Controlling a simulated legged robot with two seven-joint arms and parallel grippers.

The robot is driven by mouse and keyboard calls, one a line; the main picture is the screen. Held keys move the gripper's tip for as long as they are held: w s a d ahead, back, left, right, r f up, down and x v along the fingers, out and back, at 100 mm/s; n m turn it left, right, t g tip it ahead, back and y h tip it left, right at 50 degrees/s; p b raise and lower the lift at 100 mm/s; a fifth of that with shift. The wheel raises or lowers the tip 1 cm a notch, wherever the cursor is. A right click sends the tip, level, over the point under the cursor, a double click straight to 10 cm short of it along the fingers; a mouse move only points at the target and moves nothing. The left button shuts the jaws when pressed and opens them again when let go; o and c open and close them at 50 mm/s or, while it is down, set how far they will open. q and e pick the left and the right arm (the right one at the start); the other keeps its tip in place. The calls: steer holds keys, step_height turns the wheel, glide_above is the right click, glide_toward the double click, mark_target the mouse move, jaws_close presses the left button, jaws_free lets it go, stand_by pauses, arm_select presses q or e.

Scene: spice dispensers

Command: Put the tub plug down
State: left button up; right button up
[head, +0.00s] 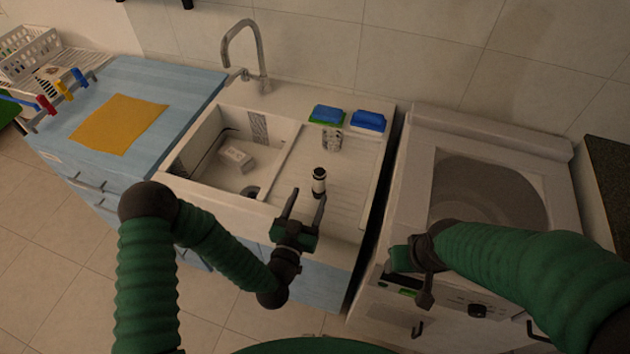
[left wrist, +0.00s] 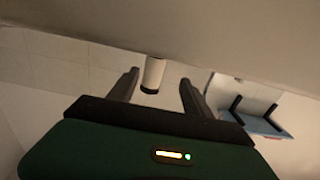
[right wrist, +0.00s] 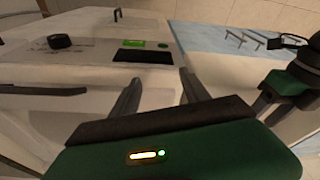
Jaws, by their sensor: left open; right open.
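A small white cylinder with black ends (head: 319,182) stands on the drainboard right of the sink basin; I cannot tell for sure that it is the tub plug. It also shows in the left wrist view (left wrist: 153,74), beyond and between the finger lines. My left gripper (head: 306,197) is open at the front of the sink unit, just before this cylinder, with nothing between its fingers. My right gripper (right wrist: 159,76) is open and empty, in front of the white washing machine. A dark round shape (head: 250,192) lies at the basin's front right, partly hidden by the rim.
A blue and a green-and-blue sponge (head: 368,121) lie behind a patterned cup (head: 331,138). A white box (head: 236,158) lies in the basin (head: 208,172). The faucet (head: 245,50) rises behind. A yellow cloth (head: 117,123) covers part of the blue counter. The washing machine (head: 555,145) stands at right.

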mark_target(318, 188)
arm_select(q)
steer(key=w+d, duration=0.1)
steer(key=w, duration=0.1)
steer(key=w+d, duration=0.1)
steer(key=w+d+p, duration=0.1)
steer(key=w, duration=0.1)
steer(key=shift+w+d+r, duration=0.2)
steer(key=shift+w+d, duration=0.1)
steer(key=shift+w+a, duration=0.15)
steer(key=shift+w, duration=0.15)
steer(key=shift+a+f, duration=0.1)
steer(key=shift+a, duration=0.25)
steer(key=shift+c, duration=1.3)
steer(key=shift+d, duration=0.35)
jaws_close()
arm_select(e)
steer(key=shift+d+r, duration=0.35)
steer(key=shift+d, duration=0.4)
